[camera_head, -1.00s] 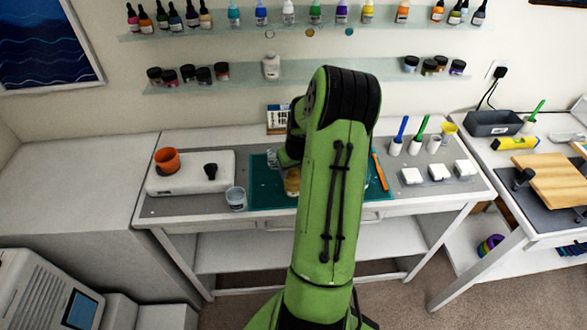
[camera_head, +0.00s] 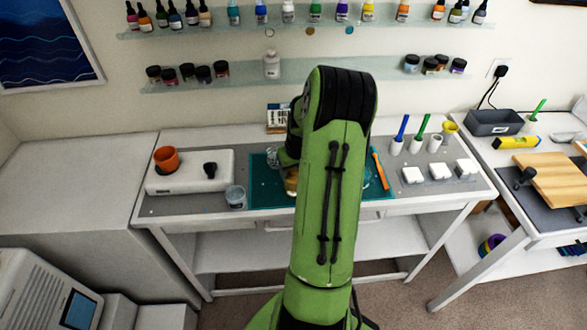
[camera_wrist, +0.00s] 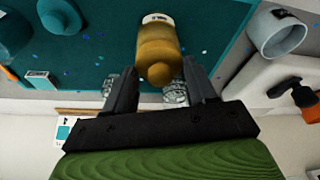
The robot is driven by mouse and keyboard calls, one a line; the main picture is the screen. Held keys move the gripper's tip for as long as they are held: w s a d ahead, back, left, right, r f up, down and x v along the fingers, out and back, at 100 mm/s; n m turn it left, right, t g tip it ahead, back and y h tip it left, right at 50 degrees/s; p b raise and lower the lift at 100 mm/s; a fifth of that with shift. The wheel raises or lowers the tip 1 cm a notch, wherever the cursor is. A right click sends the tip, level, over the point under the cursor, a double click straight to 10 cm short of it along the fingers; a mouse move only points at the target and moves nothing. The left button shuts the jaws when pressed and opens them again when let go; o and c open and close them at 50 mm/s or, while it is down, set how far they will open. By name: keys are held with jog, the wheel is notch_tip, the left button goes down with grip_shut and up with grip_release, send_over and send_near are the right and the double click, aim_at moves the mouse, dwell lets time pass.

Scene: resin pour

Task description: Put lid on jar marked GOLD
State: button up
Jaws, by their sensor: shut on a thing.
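A gold, rounded piece with a small knob (camera_wrist: 160,72), which looks like the lid, sits between the fingertips of my gripper (camera_wrist: 162,66). My gripper is shut on it. Beyond it shows a gold jar (camera_wrist: 157,38) with a pale label at its far side. Lid and jar overlap in the wrist view, so I cannot tell whether the lid is seated. The label is too small to read. In the head view, part of the gold jar (camera_head: 291,184) shows on the green mat (camera_head: 262,199), left of my arm, which hides my gripper there.
Clear glass pieces (camera_wrist: 174,92) show behind the fingers. Teal pieces (camera_wrist: 60,16) lie at the wrist view's upper left. A grey cup (camera_wrist: 277,32) is at its upper right. A clear cup (camera_head: 236,197) stands left of the mat, near a white scale-like box (camera_head: 215,181).

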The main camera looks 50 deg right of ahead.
jog(key=o, duration=1.4)
jog(key=shift+c, duration=0.2)
jog(key=shift+r+p, duration=2.45)
jog(key=shift+r, duration=1.15)
jog(key=shift+f, duration=0.1)
grip_shut()
